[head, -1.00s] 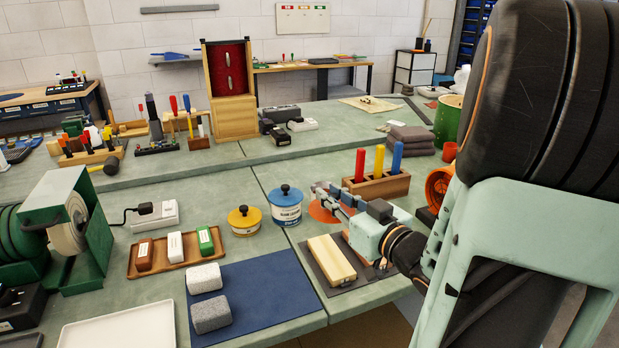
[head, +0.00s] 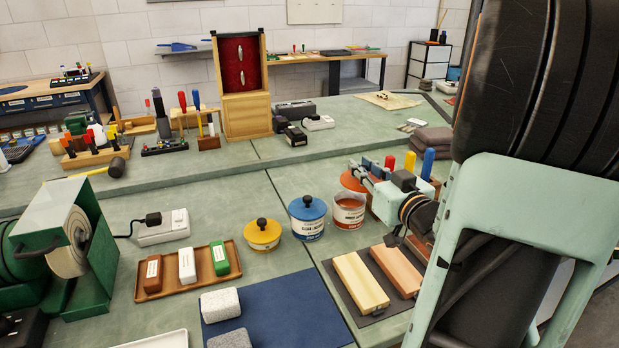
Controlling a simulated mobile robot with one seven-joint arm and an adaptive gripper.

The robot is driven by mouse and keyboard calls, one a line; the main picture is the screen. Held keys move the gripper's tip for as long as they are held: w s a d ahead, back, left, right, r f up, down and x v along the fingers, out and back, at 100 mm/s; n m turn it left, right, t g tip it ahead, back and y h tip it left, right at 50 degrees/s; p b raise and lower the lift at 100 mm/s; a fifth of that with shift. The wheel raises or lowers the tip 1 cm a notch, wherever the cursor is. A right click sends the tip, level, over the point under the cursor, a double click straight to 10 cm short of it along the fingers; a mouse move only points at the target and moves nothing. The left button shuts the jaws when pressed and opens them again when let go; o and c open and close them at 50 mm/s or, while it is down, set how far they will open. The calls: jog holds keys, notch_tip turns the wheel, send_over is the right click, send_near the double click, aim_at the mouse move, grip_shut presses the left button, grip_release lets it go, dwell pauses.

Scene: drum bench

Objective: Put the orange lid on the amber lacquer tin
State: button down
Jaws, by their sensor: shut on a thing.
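The orange lid (head: 349,182) shows as a round disc, partly hidden behind the fingers of my gripper (head: 364,174). My gripper is shut on it and holds it, seemingly tilted. The amber lacquer tin (head: 349,213) is a small white-and-orange labelled tin with an open top and amber contents. It stands upright on the bench, just below the lid in the picture. The lid and tin look apart, but the exact gap cannot be told from this view.
A blue-lidded tin (head: 308,220) stands close left of the amber tin, with a yellow-lidded tin (head: 262,234) further left. Two wooden blocks (head: 361,282) lie on a dark mat in front. Upright coloured handles (head: 427,165) stand behind my gripper.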

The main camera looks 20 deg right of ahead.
jog(key=w+d+f+b, duration=0.2)
jog(key=w+f+b, duration=0.6)
jog(key=f, duration=0.2)
jog(key=shift+d+f, duration=0.3)
jog(key=shift+f, duration=0.05)
jog(key=shift+w+b, duration=0.1)
jog(key=shift+b, duration=0.2)
jog(key=shift+f, duration=0.2)
jog(key=c, duration=1.8)
grip_release()
jog(key=shift+r, duration=0.15)
